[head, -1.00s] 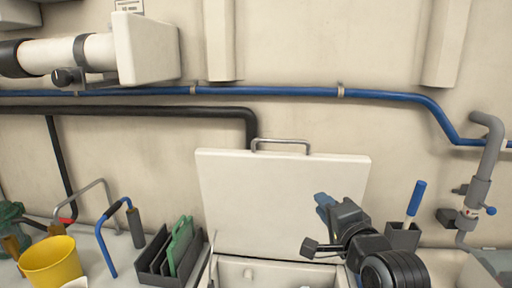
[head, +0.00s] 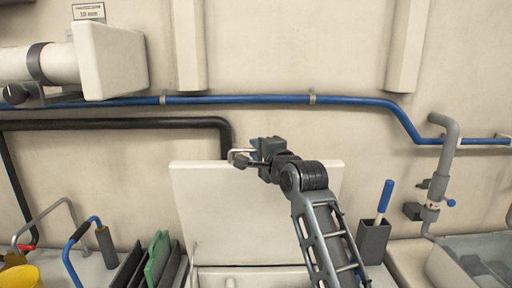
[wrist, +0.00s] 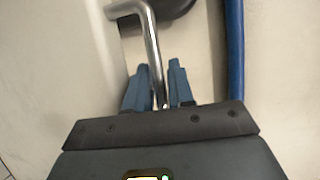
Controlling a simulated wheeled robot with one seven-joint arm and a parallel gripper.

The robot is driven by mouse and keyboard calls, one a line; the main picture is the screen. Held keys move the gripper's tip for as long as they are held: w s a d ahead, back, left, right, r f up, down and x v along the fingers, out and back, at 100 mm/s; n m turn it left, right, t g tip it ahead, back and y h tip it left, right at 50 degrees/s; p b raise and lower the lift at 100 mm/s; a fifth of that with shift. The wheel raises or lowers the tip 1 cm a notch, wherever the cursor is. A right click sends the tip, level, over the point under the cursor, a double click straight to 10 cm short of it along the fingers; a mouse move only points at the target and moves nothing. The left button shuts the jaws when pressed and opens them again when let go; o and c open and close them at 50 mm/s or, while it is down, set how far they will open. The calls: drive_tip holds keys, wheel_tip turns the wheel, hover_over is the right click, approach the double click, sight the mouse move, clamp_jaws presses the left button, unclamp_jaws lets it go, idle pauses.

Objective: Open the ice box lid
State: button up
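The ice box lid (head: 235,215) is a white panel that stands raised, nearly upright, at the back of the box (head: 255,280). Its bent metal handle (head: 236,153) sits on the top edge and is partly hidden by my gripper (head: 257,150). In the wrist view the handle bar (wrist: 151,45) runs between the two blue fingers of my gripper (wrist: 159,68). The fingers are close together on either side of the bar. I cannot tell whether they press on it. The box opening is mostly out of frame.
A blue pipe (head: 240,99) and a black pipe (head: 110,124) run along the wall behind the lid. A dark holder with a blue-handled tool (head: 384,197) stands to the right. A rack with a green piece (head: 157,258) and a yellow bucket (head: 20,278) are on the left.

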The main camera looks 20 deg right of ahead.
drive_tip(key=shift+w, duration=0.45)
clamp_jaws()
